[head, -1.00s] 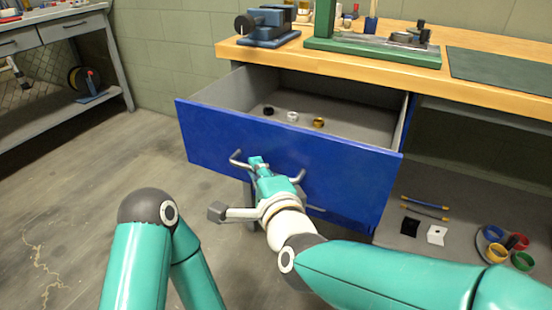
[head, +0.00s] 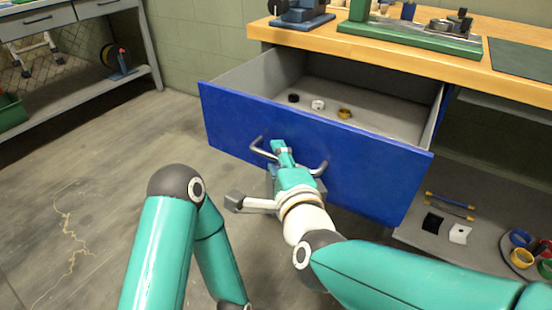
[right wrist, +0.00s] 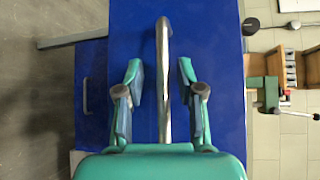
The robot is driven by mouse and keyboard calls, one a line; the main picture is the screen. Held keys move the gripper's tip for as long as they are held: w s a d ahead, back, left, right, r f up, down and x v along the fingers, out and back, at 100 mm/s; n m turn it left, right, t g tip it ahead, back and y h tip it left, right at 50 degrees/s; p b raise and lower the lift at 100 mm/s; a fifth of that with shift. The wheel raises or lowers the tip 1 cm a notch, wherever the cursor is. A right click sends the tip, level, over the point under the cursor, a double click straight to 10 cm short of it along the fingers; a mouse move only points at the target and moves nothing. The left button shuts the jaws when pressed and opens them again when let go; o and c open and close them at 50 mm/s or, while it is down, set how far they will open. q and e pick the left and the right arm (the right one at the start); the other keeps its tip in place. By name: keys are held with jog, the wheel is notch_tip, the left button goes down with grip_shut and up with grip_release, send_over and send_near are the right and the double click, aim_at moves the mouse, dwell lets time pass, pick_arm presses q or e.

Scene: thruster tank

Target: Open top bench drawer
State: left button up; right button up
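The blue-fronted top drawer (head: 370,175) stands pulled well out from under the wooden bench top in the head view. Its grey inside shows. It has a silver bar handle (head: 318,168), which also shows in the right wrist view (right wrist: 163,50). My right gripper (head: 278,148) is at the handle. In the right wrist view its fingers (right wrist: 160,78) stand either side of the bar, with a visible gap on both sides. My left arm shows at the lower left of the head view, but its gripper is out of sight.
Inside the drawer lie a black ring (head: 293,98), a white ring (head: 318,104) and a brass ring (head: 344,113). The bench top (head: 400,50) bears a green-based fixture (head: 410,38). Small parts lie on the shelf at right.

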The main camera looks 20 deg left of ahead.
jog(key=f+v, duration=0.1)
jog(key=v, duration=0.6)
jog(key=shift+s+r, duration=0.2)
jog(key=shift+r, duration=0.25)
jog(key=shift+d, duration=0.1)
